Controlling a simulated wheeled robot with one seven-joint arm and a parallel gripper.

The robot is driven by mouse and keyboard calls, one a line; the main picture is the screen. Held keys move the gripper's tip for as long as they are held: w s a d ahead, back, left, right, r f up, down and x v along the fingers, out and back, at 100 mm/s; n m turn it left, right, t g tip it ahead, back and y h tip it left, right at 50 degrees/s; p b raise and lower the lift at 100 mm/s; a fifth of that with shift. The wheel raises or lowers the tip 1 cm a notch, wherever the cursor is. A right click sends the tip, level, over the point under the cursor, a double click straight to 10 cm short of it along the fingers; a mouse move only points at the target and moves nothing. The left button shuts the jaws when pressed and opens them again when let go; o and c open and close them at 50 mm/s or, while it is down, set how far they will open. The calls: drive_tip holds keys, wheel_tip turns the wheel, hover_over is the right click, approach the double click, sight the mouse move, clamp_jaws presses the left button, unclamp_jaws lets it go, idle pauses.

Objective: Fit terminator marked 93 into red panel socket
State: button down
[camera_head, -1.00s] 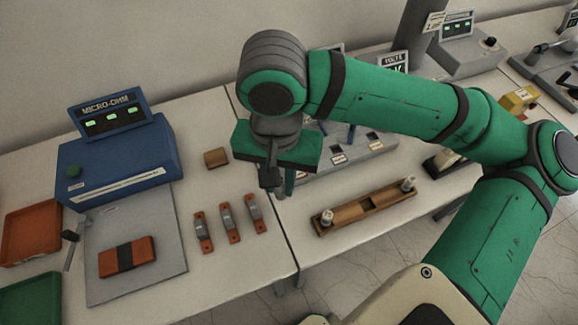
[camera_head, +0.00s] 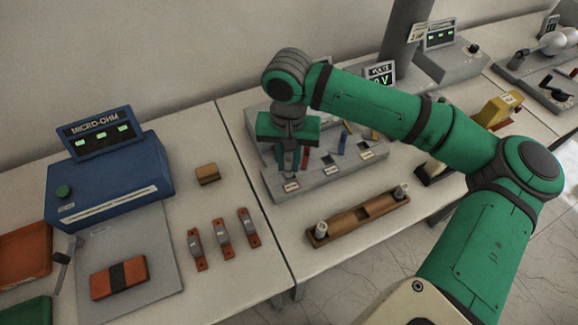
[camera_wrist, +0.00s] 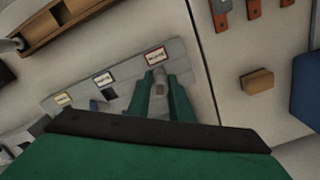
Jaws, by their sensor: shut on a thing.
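My gripper (camera_head: 293,166) points down over the left end of the grey stepped panel (camera_head: 272,185). In the wrist view its green fingers (camera_wrist: 163,90) are shut on a small grey piece, the terminator (camera_wrist: 161,82); no number can be read on it. The panel carries a row of small labels. The nearest one in the wrist view has a red border (camera_wrist: 155,56) and lies just beyond the fingertips. It also shows in the head view (camera_head: 291,186). The socket there is hidden by the fingers, and I cannot tell whether the terminator touches the panel.
A wooden rack (camera_head: 352,222) with two upright pale pieces stands in front of the panel. Several copper-ended links (camera_head: 223,239), a small brown block (camera_head: 207,174) and a blue micro-ohm meter (camera_head: 107,175) are on the left table. A display (camera_head: 381,75) stands behind the panel.

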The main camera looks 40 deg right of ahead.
sight(289, 168)
drive_tip(key=shift+w+d+f, duration=0.15)
drive_tip(key=shift+d+f, duration=0.05)
drive_tip(key=shift+f, duration=0.05)
drive_tip(key=shift+w+d+f, duration=0.15)
drive_tip(key=shift+f, duration=1.65)
drive_tip(key=shift+f, duration=0.1)
drive_tip(key=c, duration=1.6)
unclamp_jaws()
wheel_tip(289, 168, up, 12)
drive_tip(key=shift+r, duration=0.15)
drive_tip(key=shift+w, duration=0.1)
